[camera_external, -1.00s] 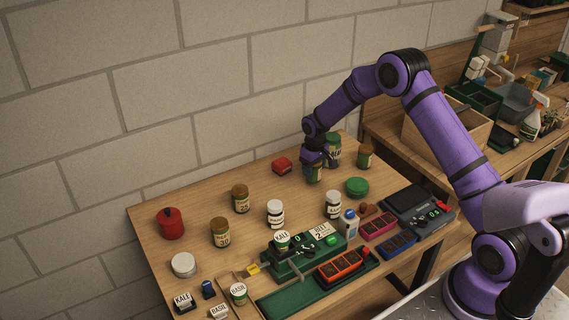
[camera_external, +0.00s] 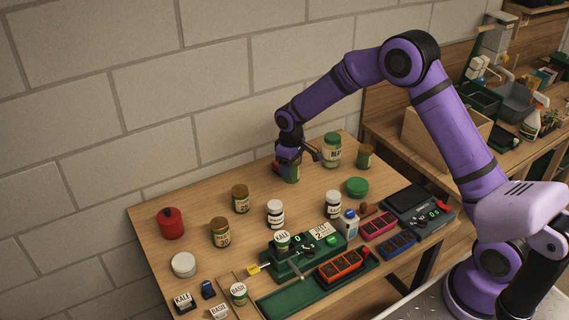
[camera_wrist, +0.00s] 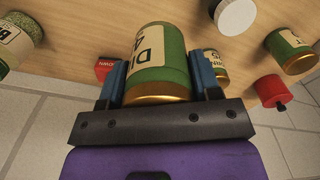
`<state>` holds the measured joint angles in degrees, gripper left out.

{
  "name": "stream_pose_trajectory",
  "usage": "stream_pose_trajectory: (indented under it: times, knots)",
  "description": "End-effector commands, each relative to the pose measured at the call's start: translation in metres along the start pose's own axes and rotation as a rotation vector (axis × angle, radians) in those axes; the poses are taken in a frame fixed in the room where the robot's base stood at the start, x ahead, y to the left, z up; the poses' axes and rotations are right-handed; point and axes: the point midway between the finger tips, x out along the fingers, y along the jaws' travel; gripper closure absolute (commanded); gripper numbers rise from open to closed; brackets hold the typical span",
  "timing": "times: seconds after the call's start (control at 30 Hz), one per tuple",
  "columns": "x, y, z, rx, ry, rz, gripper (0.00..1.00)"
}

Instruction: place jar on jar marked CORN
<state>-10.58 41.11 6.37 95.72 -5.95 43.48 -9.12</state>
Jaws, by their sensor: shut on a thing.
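My gripper (camera_external: 290,158) is shut on a green jar (camera_external: 292,174) with a gold lid, above the back middle of the table. In the wrist view the held jar (camera_wrist: 158,65) lies between the two blue fingers of my gripper (camera_wrist: 160,75); its label is partly cut, starting "DI". A brown-lidded jar (camera_external: 240,199) stands to the left of my gripper, its label too small to read for sure. In the wrist view a jar (camera_wrist: 221,66) beside the right finger has a partly hidden label that may read CORN. Another brown-lidded jar (camera_external: 220,233) stands nearer the front.
A larger green jar (camera_external: 332,149) and a brown-lidded jar (camera_external: 366,156) stand to the right. A red box (camera_wrist: 103,68) is close behind my gripper. White-lidded jars (camera_external: 275,213) and a red canister (camera_external: 171,223) stand around. Bare table lies between my gripper and the left jars.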

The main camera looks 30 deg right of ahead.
Motion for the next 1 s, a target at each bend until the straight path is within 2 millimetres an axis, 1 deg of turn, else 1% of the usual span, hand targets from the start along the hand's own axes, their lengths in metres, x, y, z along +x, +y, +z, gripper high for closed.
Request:
stream_pose_trajectory:
  times: [0.03, 0.1, 0.2, 0.3, 0.4, 0.47, 0.57, 1.0]
  knots:
    - [-0.005, -0.026, 0.000, -0.051, 0.001, 0.001, 0.72]
    - [-0.009, -0.054, 0.003, -0.109, 0.002, 0.001, 0.72]
    - [-0.014, -0.087, 0.007, -0.183, 0.002, 0.001, 0.72]
    - [-0.017, -0.111, 0.012, -0.235, 0.001, 0.001, 0.72]
    - [-0.019, -0.125, 0.016, -0.268, 0.001, 0.002, 0.72]
    - [-0.019, -0.129, 0.015, -0.278, 0.000, 0.002, 0.72]
    - [-0.018, -0.129, 0.005, -0.284, 0.002, 0.002, 0.72]
    - [-0.008, -0.105, -0.089, -0.282, 0.001, 0.002, 0.72]
